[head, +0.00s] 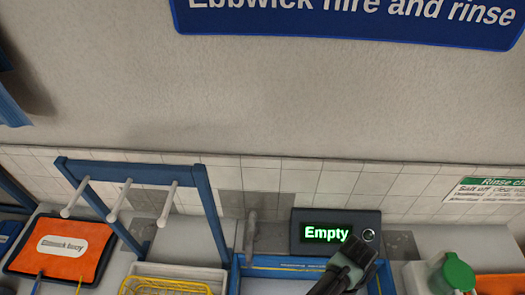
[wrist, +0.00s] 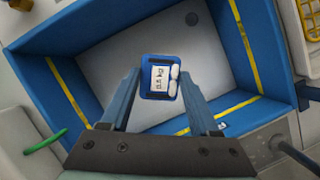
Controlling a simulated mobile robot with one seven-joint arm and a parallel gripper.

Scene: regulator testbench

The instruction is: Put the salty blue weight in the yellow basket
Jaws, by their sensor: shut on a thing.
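The blue weight (wrist: 147,91) shows in the wrist view with a white "0.5 kg" label and white patches along its right side. My gripper (wrist: 160,80) is shut on it, one finger at each side. Below them lies the grey floor of a blue-walled basin (wrist: 60,65) with yellow stripes; I cannot tell how high the weight is above it. In the head view my gripper (head: 352,262) is dark and over the basin, and the weight is hidden. The yellow basket (head: 175,287) is a wire basket at the bottom, left of the basin; its edge also shows in the wrist view (wrist: 309,20).
A display (head: 327,232) reading "Empty" stands behind the basin. A blue rack (head: 130,168) with white pegs rises behind the basket. An orange board (head: 58,249) lies at left, a green-lidded container (head: 455,274) at right. A grey tap-like post (head: 250,232) stands between basket and display.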

